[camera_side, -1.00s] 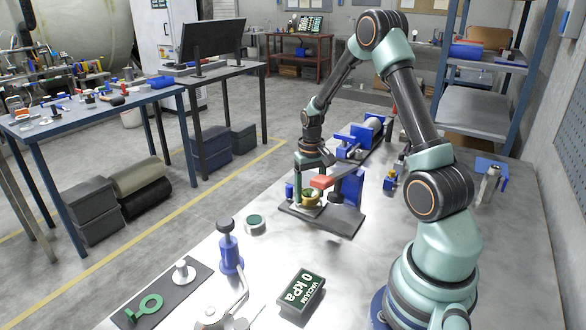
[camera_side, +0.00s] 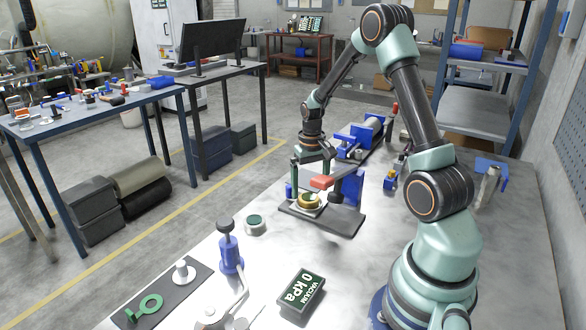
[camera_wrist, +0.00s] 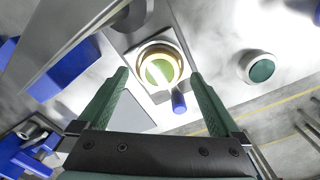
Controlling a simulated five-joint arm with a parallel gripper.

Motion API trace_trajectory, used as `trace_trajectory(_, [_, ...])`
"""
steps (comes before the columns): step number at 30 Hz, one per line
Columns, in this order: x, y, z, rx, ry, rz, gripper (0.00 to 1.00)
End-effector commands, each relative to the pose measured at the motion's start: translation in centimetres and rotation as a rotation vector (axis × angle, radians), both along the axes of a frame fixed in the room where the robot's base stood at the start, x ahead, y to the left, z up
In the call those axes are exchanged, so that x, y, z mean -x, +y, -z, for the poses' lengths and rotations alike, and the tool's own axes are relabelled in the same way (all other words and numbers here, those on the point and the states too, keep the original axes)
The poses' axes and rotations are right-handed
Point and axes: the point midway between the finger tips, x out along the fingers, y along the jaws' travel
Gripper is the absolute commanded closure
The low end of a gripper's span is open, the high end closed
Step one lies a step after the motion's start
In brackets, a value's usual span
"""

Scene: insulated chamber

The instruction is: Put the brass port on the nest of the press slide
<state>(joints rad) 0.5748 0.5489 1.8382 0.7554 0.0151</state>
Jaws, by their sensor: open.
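The brass port (camera_side: 308,200) is a short golden ring with a green centre. It sits upright on the pale square nest (camera_side: 297,209) of the press slide, on a dark base plate (camera_side: 343,222). In the wrist view the brass port (camera_wrist: 160,48) lies inside the pale nest (camera_wrist: 146,92), with a small blue knob (camera_wrist: 179,103) beside it. My gripper (camera_side: 311,173) is open and empty above the port. In the wrist view my gripper's green fingers (camera_wrist: 159,75) are apart, with the port between and beyond their tips. How fully the port is seated cannot be told.
A red press part (camera_side: 321,182) and blue press frame (camera_side: 352,187) stand close beside the port. A green-topped disc (camera_side: 255,223), blue hand clamp (camera_side: 230,250), vacuum display (camera_side: 301,294) and dark mat (camera_side: 135,310) lie nearer. Clear bench lies right of the display.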

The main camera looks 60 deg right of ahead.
Motion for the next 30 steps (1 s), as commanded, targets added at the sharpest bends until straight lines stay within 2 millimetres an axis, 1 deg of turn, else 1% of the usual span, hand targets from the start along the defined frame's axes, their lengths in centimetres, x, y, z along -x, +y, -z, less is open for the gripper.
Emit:
trace_trajectory(1, [-0.1,-0.1,-1.3,0.004,-0.006,0.000,0.00])
trace_trajectory(3, [-0.2,-0.1,-2.9,0.004,-0.007,0.000,0.00])
trace_trajectory(9, [-0.1,-0.1,-7.0,0.004,-0.006,0.000,0.00])
trace_trajectory(13, [-0.1,-0.1,-8.9,0.003,-0.004,0.000,0.00])
trace_trajectory(17, [-0.1,0.0,-9.9,0.002,-0.002,-0.001,0.00])
trace_trajectory(20, [-0.1,0.6,-10.7,0.007,-0.011,-0.014,0.00])
trace_trajectory(23, [-0.3,2.4,-12.2,0.025,-0.041,-0.056,0.00])
trace_trajectory(26, [-0.3,5.5,-14.3,0.053,-0.093,-0.125,0.00])
trace_trajectory(30, [0.5,10.5,-16.9,0.089,-0.180,-0.239,0.00])
